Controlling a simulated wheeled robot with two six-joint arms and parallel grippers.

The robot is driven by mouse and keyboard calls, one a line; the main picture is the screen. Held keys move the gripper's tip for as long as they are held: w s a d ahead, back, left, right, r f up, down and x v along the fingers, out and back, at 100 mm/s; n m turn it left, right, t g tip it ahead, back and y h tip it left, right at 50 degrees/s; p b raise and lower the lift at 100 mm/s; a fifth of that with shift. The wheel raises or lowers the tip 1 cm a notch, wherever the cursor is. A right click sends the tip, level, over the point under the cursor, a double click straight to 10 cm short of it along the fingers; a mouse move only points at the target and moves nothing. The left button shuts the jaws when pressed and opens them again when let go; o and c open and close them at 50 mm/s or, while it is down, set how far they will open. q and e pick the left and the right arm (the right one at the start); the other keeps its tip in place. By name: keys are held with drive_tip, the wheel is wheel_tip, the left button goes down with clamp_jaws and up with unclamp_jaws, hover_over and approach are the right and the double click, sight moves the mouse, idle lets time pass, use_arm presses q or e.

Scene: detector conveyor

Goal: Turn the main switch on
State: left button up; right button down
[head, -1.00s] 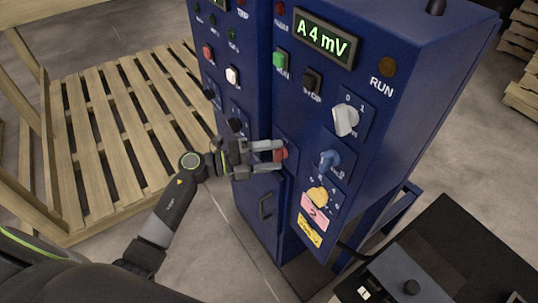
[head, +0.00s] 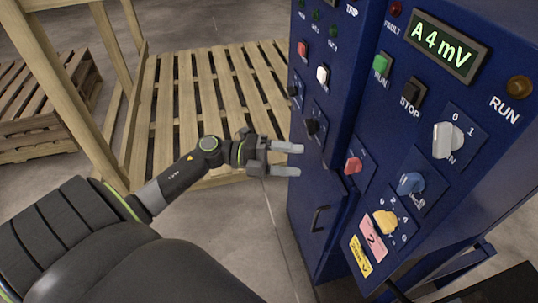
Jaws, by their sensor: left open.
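A red rotary knob (head: 353,165) sits low on the blue cabinet's front, left of the other knobs; its label is too small to read. A white knob (head: 447,140) sits higher on the right, marked 0 and 1, its label partly covered. I cannot tell from the labels which is the main switch. My left gripper (head: 293,160) is open and empty, its two light fingertips pointing right toward the red knob. It is apart from the knob, to its left. My right gripper does not show.
A blue knob (head: 411,184) and a yellow knob (head: 385,222) sit beside the red one. The display (head: 446,47) reads A4mV. A cabinet door handle (head: 319,217) projects below. A wooden pallet (head: 205,100) lies on the floor behind my left arm.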

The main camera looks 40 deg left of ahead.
use_arm(q)
drive_tip(key=shift+b+v, duration=0.55)
drive_tip(key=shift+v, duration=1.95)
